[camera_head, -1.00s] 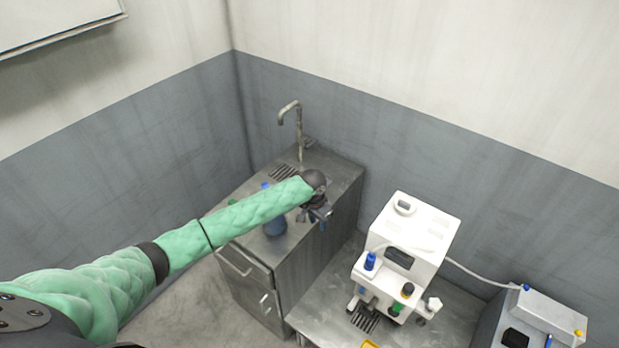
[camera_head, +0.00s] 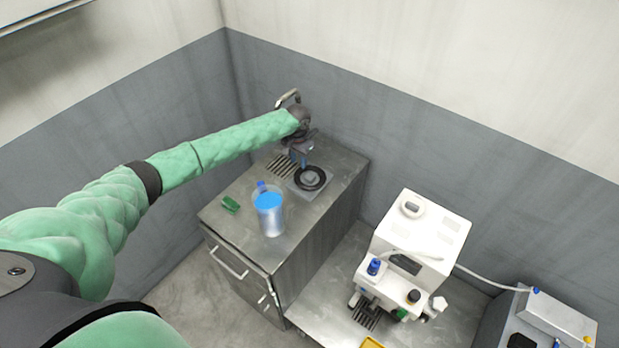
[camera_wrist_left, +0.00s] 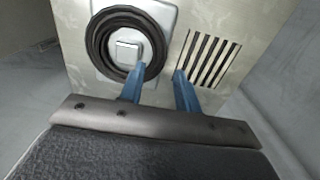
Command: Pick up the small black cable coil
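The small black cable coil (camera_head: 310,178) lies flat on a light square plate (camera_head: 322,190) on top of the metal cabinet. My right gripper is not in view.
A clear container with blue contents (camera_head: 268,212), a green object (camera_head: 230,204) and a slotted drain (camera_head: 280,165) are on the cabinet top (camera_head: 238,228). The faucet (camera_head: 286,98) is behind my left wrist. A white machine (camera_head: 415,240) stands to the right.

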